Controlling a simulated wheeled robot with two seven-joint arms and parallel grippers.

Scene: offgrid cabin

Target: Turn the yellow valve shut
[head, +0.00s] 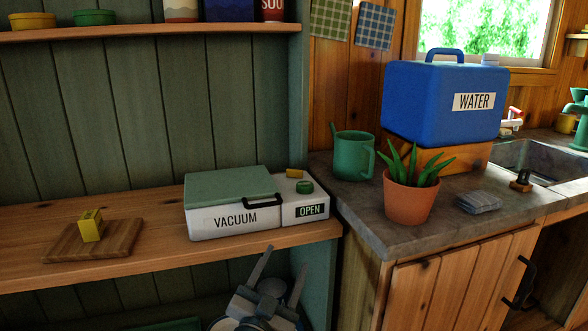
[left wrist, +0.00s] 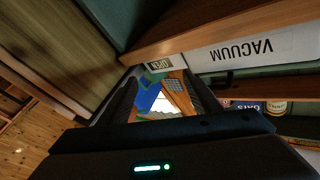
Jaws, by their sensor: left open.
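The white vacuum box (head: 235,222) with a green lid stands on the wooden shelf. A small yellow piece (head: 295,173), apparently the valve, sits on top of its right-hand section, behind a green knob (head: 304,187). An OPEN label (head: 310,210) is on the front below the knob. My left gripper (head: 286,258) is below the shelf edge, under the box's right part, open and empty, its fingers pointing up. In the left wrist view, the open fingers (left wrist: 163,88) frame the label and blue shapes beyond; the yellow valve is not clearly visible there. My right gripper is not in view.
The shelf's front edge (head: 170,262) lies between my left gripper and the box. A board (head: 60,247) with a yellow block (head: 91,226) is at left. The stone counter (head: 350,215) at right holds a plant pot (head: 410,203), green watering can (head: 352,157) and blue water container (head: 430,105).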

